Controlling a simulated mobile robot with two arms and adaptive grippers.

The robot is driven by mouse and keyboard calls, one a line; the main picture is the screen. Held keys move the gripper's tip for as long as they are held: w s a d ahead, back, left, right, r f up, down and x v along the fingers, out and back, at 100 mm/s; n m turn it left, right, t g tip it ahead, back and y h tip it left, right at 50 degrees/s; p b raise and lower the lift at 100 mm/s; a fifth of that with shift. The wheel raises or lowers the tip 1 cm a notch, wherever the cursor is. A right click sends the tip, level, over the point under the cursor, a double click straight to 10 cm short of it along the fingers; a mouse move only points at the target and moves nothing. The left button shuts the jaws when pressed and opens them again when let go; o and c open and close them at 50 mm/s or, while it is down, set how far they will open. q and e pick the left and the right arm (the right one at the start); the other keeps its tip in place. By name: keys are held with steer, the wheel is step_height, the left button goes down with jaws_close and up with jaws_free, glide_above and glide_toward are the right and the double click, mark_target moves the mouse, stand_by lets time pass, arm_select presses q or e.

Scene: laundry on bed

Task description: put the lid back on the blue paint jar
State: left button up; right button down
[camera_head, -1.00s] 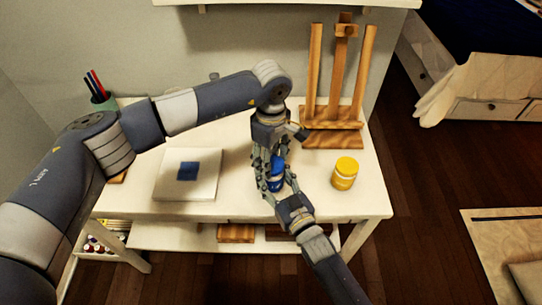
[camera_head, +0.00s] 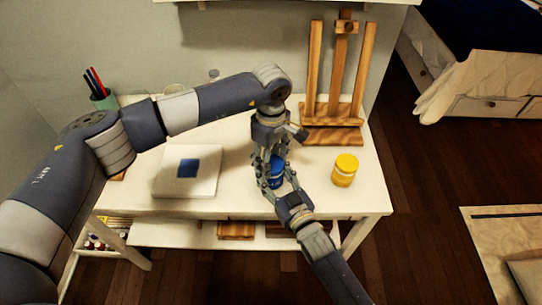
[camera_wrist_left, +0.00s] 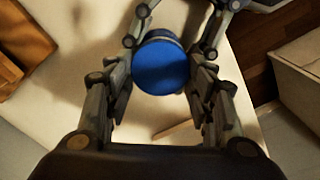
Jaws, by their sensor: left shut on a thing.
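The blue paint jar (camera_head: 277,174) stands near the front middle of the white table, largely hidden by both grippers. Its round blue lid (camera_wrist_left: 161,66) faces the left wrist camera, between my left fingers. My left gripper (camera_head: 268,176) comes down from above and is shut on the lid. The lid appears to be over the jar's top; whether it is seated cannot be told. My right gripper (camera_head: 280,184) reaches in from the front right, with its fingers on both sides of the jar, and looks shut on it. Its fingers also show at the top of the left wrist view.
A yellow jar (camera_head: 345,170) stands to the right on the table (camera_head: 240,203). A wooden easel (camera_head: 333,137) is behind. A white canvas with a blue square (camera_head: 206,160) lies to the left. A green pen cup (camera_head: 103,99) is at the back left. A shelf runs below the tabletop.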

arm_select(q)
steer(key=m, duration=0.4)
steer(key=shift+w, duration=0.1)
steer(key=m, duration=0.6)
steer(key=shift+d, duration=0.2)
steer(key=m, duration=0.5)
steer(key=shift+d+m, duration=0.1)
steer(key=shift+m, duration=0.2)
steer(key=m, duration=0.4)
steer(key=shift+m, duration=0.4)
steer(key=o, duration=0.7)
